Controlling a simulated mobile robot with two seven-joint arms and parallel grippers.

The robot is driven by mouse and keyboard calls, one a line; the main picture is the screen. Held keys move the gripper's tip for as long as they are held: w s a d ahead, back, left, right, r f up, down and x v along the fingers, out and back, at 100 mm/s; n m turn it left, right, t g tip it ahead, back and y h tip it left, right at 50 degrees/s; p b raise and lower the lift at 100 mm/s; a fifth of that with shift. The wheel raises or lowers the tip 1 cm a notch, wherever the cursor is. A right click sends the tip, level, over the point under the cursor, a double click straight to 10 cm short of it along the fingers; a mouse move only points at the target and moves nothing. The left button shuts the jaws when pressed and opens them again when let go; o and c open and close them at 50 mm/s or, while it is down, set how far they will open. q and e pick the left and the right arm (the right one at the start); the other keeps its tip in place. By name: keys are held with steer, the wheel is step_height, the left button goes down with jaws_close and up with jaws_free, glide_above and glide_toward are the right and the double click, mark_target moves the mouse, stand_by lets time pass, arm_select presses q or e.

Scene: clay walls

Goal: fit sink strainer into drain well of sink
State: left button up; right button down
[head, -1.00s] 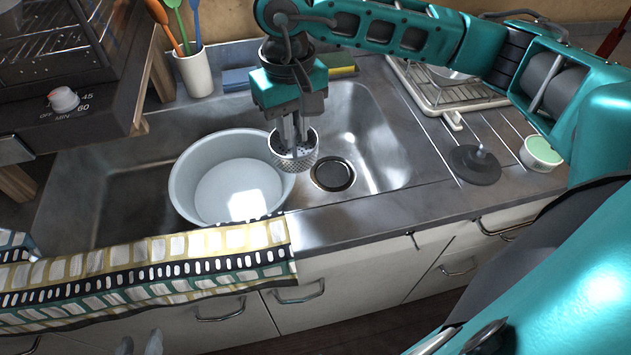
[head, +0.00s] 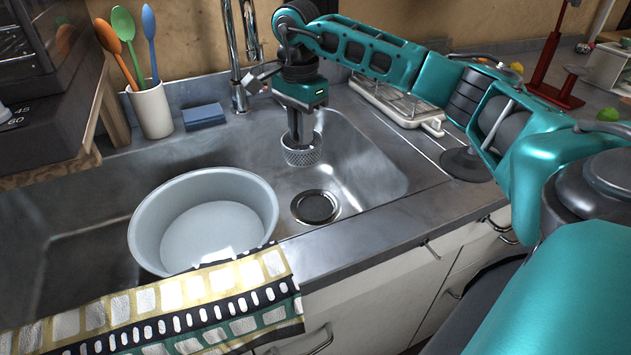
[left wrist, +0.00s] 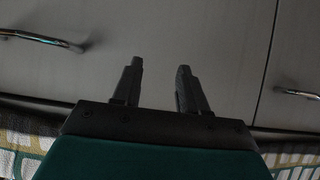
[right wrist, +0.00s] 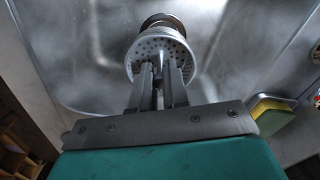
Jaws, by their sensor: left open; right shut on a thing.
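The sink strainer (head: 301,153) is a metal mesh basket, held by my right gripper (head: 301,136) above the sink floor. In the head view it is behind the drain well (head: 316,207), a dark round opening with a bright rim. In the right wrist view my right gripper (right wrist: 160,74) is shut on the strainer's centre post. The strainer's perforated inside (right wrist: 157,50) faces that camera and partly covers the drain well (right wrist: 165,19). In the left wrist view my left gripper (left wrist: 158,80) is open and empty in front of the cabinet doors.
A grey basin (head: 145,225) stands in the sink (head: 375,180), left of the drain. A patterned towel (head: 170,305) hangs over the front edge. A faucet (head: 240,95), blue sponge (head: 204,116) and utensil cup (head: 151,110) are behind. A black plunger-like stopper (head: 466,164) sits on the right counter.

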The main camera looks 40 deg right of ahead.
steer(key=d+f+m+b, duration=0.1)
steer(key=f+b, duration=0.1)
steer(key=f, duration=0.5)
steer(key=d+f+m+b, duration=0.1)
steer(key=f+b, duration=0.1)
steer(key=f, duration=0.5)
steer(key=d+f+m+b, duration=0.1)
steer(key=f+b, duration=0.1)
steer(key=f, duration=0.5)
steer(key=shift+d+f+b, duration=0.2)
steer(key=shift+d+b, duration=0.2)
arm_select(q)
steer(key=shift+h, duration=0.3)
steer(key=f, duration=0.1)
steer(key=d+f, duration=0.1)
steer(key=w+f, duration=0.1)
steer(key=f, duration=0.1)
steer(key=shift+d, duration=0.4)
arm_select(e)
steer(key=shift+f, duration=0.1)
steer(key=shift+f, duration=0.15)
steer(key=c, duration=1.1)
jaws_free()
